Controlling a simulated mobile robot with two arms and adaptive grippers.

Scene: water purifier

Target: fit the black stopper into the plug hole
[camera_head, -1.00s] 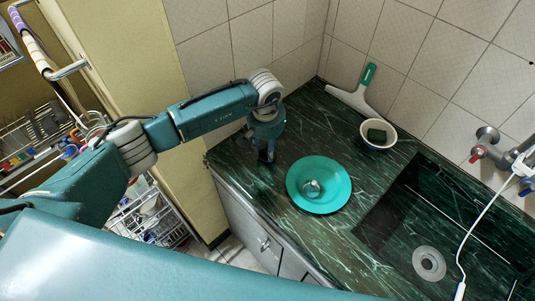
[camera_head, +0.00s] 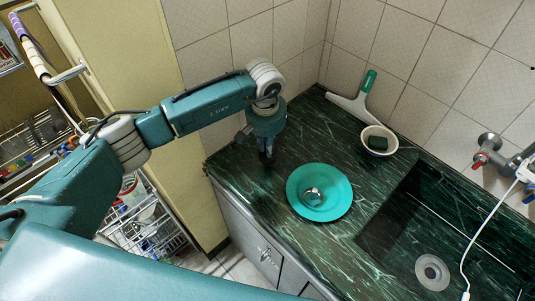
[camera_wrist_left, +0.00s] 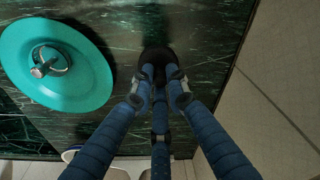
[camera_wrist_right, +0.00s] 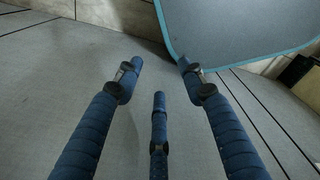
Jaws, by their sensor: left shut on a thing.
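The black stopper (camera_wrist_left: 155,56) is a dark round disc under the fingertips in the left wrist view. My left gripper (camera_wrist_left: 158,76) is shut on it from above. In the head view my left gripper (camera_head: 267,155) points down over the left end of the counter, left of the teal plate; the stopper is hard to make out there against the dark marble. The plug hole (camera_head: 432,272) is a round metal drain in the sink floor at the lower right, well away from this gripper. My right gripper (camera_wrist_right: 160,68) is open and empty, seen only in its wrist view.
A teal plate (camera_head: 335,207) with a small metal object (camera_head: 312,196) lies between the left gripper and the sink (camera_head: 400,222). A bowl with a dark sponge (camera_head: 378,140) and a squeegee (camera_head: 355,104) are behind. A tap (camera_head: 489,150) and white cord are at the right.

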